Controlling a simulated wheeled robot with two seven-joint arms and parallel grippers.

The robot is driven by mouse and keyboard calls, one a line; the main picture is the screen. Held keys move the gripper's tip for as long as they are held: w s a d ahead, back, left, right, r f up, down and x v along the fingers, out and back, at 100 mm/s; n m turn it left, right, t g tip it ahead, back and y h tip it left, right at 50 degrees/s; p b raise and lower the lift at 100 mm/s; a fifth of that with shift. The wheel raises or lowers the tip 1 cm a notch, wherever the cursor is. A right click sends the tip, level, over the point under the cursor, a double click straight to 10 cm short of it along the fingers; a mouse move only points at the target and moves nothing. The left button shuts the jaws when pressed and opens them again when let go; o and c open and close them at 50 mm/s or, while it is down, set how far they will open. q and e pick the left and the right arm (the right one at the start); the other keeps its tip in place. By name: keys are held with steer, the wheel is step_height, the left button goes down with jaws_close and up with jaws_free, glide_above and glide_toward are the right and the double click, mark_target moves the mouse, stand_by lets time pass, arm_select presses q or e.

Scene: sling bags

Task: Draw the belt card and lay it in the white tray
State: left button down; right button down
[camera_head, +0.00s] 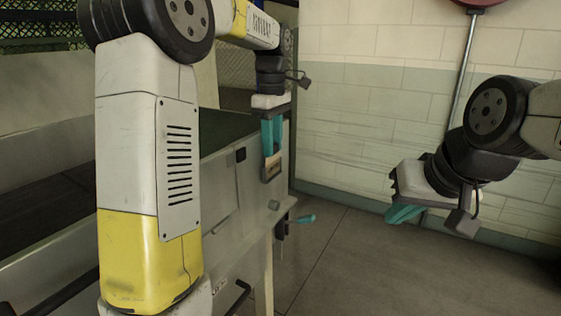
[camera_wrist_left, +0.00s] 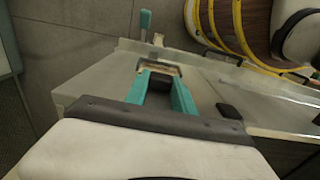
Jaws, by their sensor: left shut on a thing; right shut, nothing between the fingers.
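My left gripper (camera_head: 271,152) points down at the side of the grey conveyor frame, with its teal fingers shut on the tan belt card (camera_head: 272,164). The card's lower part is at a small grey holder (camera_head: 268,176) on the frame's side; I cannot tell how deep it sits. In the left wrist view the teal fingers (camera_wrist_left: 160,84) reach to the tan, frame-like holder area (camera_wrist_left: 158,67), and the fingers hide most of the card. My right gripper (camera_head: 404,214) is shut and empty, out over the floor at the right. I see no white tray.
The conveyor (camera_head: 228,190) runs along the left, its dark belt partly behind my left arm. A teal-handled lever (camera_head: 302,219) sticks out below the holder, and it also shows in the left wrist view (camera_wrist_left: 145,22). The floor (camera_head: 350,260) at the right is clear.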

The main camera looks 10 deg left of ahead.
arm_select(q)
steer(key=shift+r, duration=3.1)
step_height(320, 180, up, 4)
